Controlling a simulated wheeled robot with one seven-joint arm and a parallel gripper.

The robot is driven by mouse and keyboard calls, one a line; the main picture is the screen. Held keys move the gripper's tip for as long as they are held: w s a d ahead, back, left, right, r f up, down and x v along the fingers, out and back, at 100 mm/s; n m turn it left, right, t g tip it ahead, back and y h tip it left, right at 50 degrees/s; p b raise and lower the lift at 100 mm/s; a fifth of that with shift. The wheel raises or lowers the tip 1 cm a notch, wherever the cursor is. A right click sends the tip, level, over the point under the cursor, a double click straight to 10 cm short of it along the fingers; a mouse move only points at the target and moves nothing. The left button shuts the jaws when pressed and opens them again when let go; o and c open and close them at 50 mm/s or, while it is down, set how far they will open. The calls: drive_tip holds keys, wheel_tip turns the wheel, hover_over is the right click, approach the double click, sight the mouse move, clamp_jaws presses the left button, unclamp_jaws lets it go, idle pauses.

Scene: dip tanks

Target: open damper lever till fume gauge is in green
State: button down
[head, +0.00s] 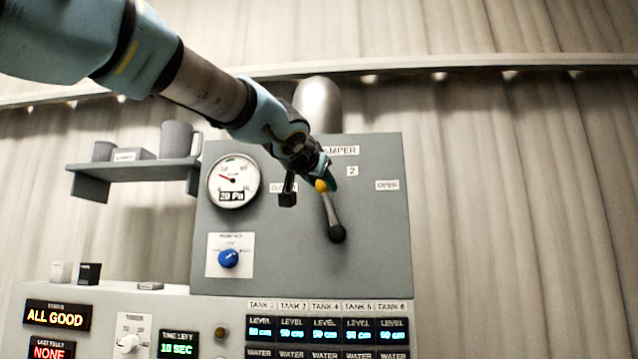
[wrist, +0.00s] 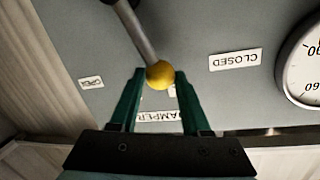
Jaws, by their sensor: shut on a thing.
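The damper lever (head: 330,211) is a grey rod on the grey panel, with a dark pivot at its lower end and a yellow ball knob at its top. It points up and slightly left, between the CLOSED label and the OPEN label (head: 387,185). My gripper (head: 321,183) is shut on the yellow knob; in the wrist view its green fingers stand on either side of the knob (wrist: 160,75). The fume gauge (head: 233,182) reads 20 Pa, with a red needle pointing up-left. A small green mark shows at the top of its dial.
A shelf (head: 133,168) with grey mugs juts out left of the panel. A blue knob (head: 228,258) sits below the gauge. A console with tank displays (head: 325,329) runs along the bottom. A dark block (head: 287,199) shows beside my gripper.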

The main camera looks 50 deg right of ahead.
drive_tip(key=shift+c, duration=1.9)
unclamp_jaws()
drive_tip(key=b+v, duration=0.3)
drive_tip(key=v, duration=0.7)
drive_tip(key=shift+a, duration=0.35)
drive_tip(key=shift+s+f, duration=0.1)
